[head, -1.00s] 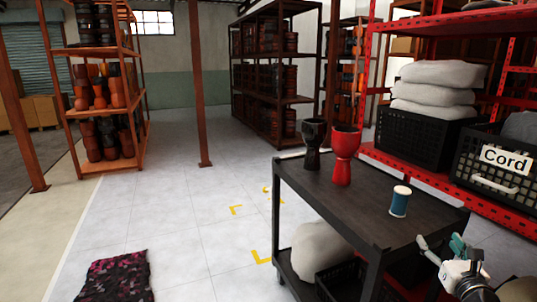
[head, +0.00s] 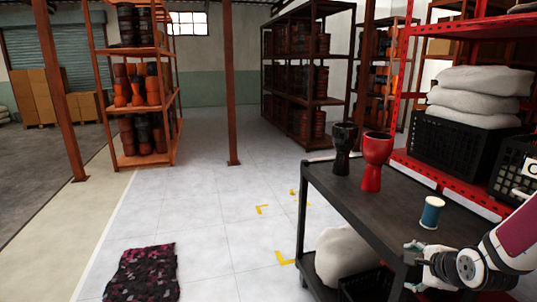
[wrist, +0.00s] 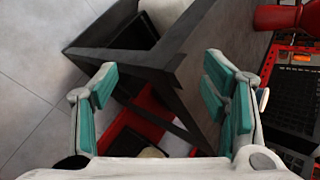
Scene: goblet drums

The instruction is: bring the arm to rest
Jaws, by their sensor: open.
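My gripper (head: 412,256) is at the lower right in the head view, beside the near end of the dark cart (head: 385,205). In the wrist view my gripper (wrist: 160,95) has its teal-padded fingers spread wide, with nothing held between them. The cart's corner and legs show beyond the fingers. In the head view my arm reaches in from the right edge. It cannot be told whether a finger touches the cart.
On the cart stand a black goblet drum (head: 344,148), a red goblet drum (head: 375,162) and a blue thread spool (head: 432,212). A white sack (head: 340,257) lies on its lower shelf. A red rack (head: 425,173) is behind. Floor (head: 205,215) left of the cart is clear, except a dark patterned cloth (head: 143,273).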

